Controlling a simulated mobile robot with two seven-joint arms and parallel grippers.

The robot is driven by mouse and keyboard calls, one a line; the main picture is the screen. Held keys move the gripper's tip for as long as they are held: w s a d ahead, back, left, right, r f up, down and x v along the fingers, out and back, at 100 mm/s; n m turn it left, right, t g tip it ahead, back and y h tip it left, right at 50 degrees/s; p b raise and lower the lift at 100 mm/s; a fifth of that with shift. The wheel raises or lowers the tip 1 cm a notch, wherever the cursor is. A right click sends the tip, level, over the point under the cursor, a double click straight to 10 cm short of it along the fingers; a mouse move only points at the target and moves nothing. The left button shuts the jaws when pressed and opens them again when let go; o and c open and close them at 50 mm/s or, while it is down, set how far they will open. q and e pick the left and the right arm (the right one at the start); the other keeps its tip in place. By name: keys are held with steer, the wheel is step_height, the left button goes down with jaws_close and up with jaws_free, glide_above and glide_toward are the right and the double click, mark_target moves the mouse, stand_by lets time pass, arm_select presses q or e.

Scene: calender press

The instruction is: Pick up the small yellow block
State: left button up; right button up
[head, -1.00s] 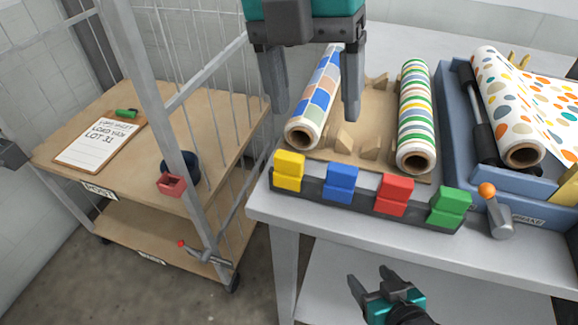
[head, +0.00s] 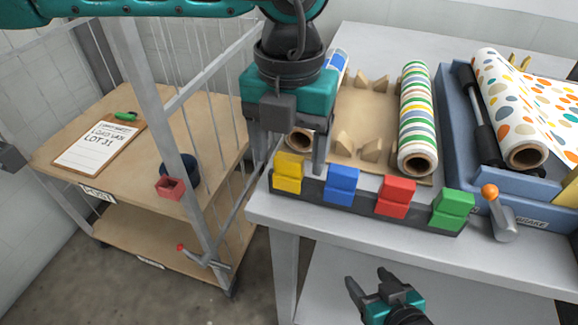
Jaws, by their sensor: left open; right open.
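The small yellow block (head: 288,173) stands at the left end of a dark rack (head: 312,196) along the table's front edge. My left gripper (head: 290,164) is open and points down over the yellow block. One finger shows to the left of the block and the other just to its right; I cannot tell whether either touches it. My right gripper (head: 368,279) is open and empty, low in front of the table.
Blue (head: 341,184), red (head: 396,196) and green (head: 453,208) blocks share the rack. A striped roll (head: 416,120) and a partly hidden checked roll (head: 300,138) lie behind. An orange-knobbed lever (head: 497,212) stands at right. A wire cart (head: 215,125) stands at left.

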arm_select(q)
steer(key=shift+f, duration=0.85)
steer(key=shift+c, duration=0.2)
steer(key=c, duration=1.1)
